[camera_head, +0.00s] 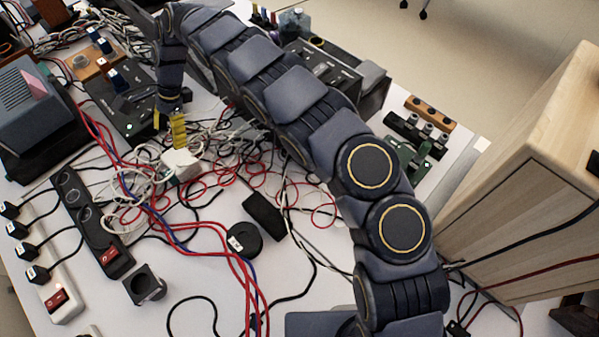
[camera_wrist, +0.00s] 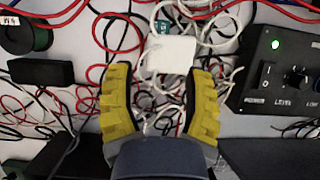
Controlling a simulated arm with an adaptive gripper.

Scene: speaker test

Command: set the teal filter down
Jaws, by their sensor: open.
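My gripper (camera_head: 170,125) hangs over the cable tangle left of centre, with yellow pads on its fingers. In the wrist view my gripper (camera_wrist: 160,78) is open, and no object is held between the pads. A white box (camera_head: 180,165) lies just beyond the fingertips, and it also shows in the wrist view (camera_wrist: 171,53). A small teal patch (camera_wrist: 163,27) shows among the cables beyond the white box. It may be the teal filter, but most of it is hidden and I cannot tell. No teal filter is clear in the head view.
Red, white, blue and black cables cover much of the white table (camera_head: 205,285). A black control box with a green light (camera_wrist: 275,75) stands right of the gripper in the wrist view. A black power strip (camera_head: 88,222) lies left. A wooden cabinet (camera_head: 530,180) stands right.

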